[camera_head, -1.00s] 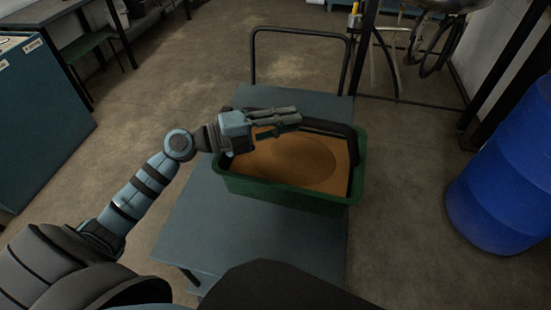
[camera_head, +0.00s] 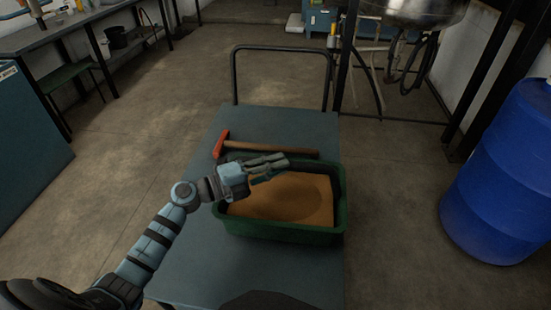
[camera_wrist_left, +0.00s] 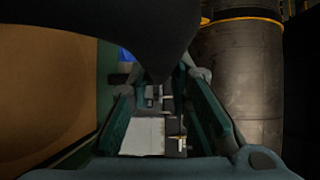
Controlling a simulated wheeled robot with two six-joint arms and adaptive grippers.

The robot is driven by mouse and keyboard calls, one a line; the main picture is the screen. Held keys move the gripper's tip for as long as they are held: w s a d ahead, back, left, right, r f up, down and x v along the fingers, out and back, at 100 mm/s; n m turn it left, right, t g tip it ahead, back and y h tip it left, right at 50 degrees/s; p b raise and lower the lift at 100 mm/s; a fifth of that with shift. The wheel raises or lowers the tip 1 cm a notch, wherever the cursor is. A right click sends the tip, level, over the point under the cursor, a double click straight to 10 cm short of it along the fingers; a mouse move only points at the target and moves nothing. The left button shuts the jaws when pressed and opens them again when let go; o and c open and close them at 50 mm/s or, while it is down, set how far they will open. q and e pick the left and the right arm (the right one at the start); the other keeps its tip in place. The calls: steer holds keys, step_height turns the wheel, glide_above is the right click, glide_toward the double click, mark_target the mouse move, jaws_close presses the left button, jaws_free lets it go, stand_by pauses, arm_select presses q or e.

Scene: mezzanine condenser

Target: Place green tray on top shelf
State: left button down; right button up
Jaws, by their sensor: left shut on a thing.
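The green tray (camera_head: 284,236), filled with brown loose material (camera_head: 285,197), is over the grey trolley top (camera_head: 195,250); whether it rests fully on it I cannot tell. My left gripper (camera_head: 268,165) is at the tray's far rim, shut on the tray; the exact contact is hard to see. In the left wrist view, the brown contents (camera_wrist_left: 45,90) and green wall (camera_wrist_left: 108,75) fill the left side. My left fingers (camera_wrist_left: 158,90) show there too, with a dark shape partly covering the gap between them. My right gripper is out of view. No top shelf is clearly visible.
A hammer (camera_head: 275,148) with a red head lies on the trolley just behind the tray. The trolley's push bar (camera_head: 282,47) rises at its far end. A blue drum (camera_head: 505,175) stands at the right. Workbenches line the left. The floor around is mostly clear.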

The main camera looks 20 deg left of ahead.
arm_select(q)
step_height(320, 180, down, 4)
steer(key=shift+r+b, duration=0.1)
steer(key=shift+b, duration=0.9)
steer(key=c, duration=1.8)
jaws_free()
steer(key=shift+f, duration=0.3)
steer(key=o, duration=0.3)
steer(key=shift+s, duration=0.1)
steer(key=shift+o, duration=0.2)
steer(key=shift+r, duration=0.15)
